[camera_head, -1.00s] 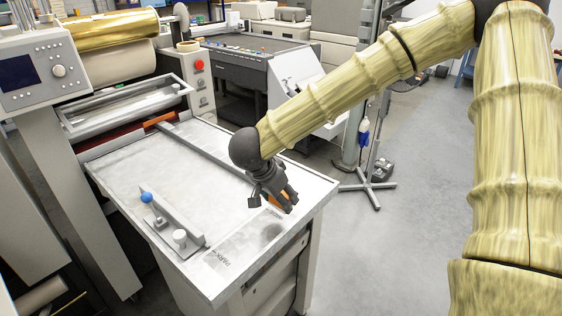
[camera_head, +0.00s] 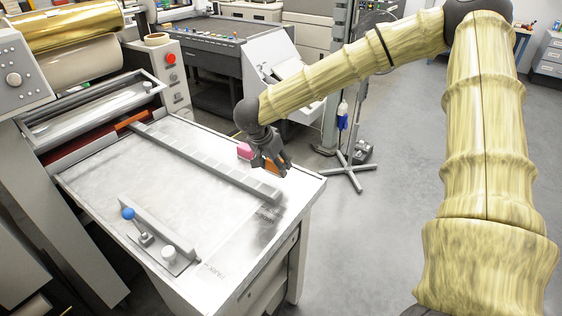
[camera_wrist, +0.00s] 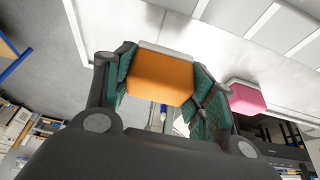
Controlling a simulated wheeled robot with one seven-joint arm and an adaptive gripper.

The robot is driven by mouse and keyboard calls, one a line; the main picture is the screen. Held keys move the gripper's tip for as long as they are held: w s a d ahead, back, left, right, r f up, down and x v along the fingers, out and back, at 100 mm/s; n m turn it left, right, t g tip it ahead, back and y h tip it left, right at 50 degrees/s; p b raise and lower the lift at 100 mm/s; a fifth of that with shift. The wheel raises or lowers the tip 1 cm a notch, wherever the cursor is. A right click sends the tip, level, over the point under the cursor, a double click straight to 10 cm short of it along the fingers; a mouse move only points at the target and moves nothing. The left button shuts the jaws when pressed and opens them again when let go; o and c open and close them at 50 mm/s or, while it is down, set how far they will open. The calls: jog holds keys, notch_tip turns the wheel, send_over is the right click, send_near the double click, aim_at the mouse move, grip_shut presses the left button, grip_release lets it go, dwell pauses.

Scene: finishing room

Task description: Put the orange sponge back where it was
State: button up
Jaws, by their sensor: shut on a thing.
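My gripper (camera_head: 272,166) is shut on the orange sponge (camera_wrist: 160,80), a block with a pale grey band along its far edge. In the wrist view the sponge sits between the two green-padded fingers. My gripper is over the right side of the press table (camera_head: 110,185), beside the grey bar with compartments (camera_head: 205,163). A pink sponge (camera_wrist: 245,98) lies just to the right of the fingers in the wrist view. It also shows left of my gripper in the head view (camera_head: 245,150). I cannot tell whether the orange sponge touches the table.
A lever with a blue knob (camera_head: 128,213) and a white knob (camera_head: 168,254) stand at the front left of the table. Rollers (camera_head: 95,110) and a red button (camera_head: 171,58) are behind. A wheeled stand (camera_head: 350,170) is on the floor to the right.

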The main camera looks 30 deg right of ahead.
jog(key=shift+w+d+f, duration=0.1)
jog(key=shift+w+d, duration=0.3)
jog(key=shift+d, duration=0.25)
jog(key=shift+w+d+f, duration=0.1)
jog(key=shift+w+d, duration=0.3)
jog(key=shift+d, duration=0.2)
jog(key=shift+w+d+p, duration=0.25)
jog(key=shift+d+p, duration=0.25)
jog(key=shift+d+f+p, duration=0.1)
jog(key=shift+f+p, duration=0.6)
jog(key=shift+f, duration=1.1)
jog(key=o, duration=0.9)
jog(key=shift+w+r, duration=0.1)
jog(key=b+v, duration=0.2)
jog(key=v, duration=1)
jog(key=shift+b, duration=0.3)
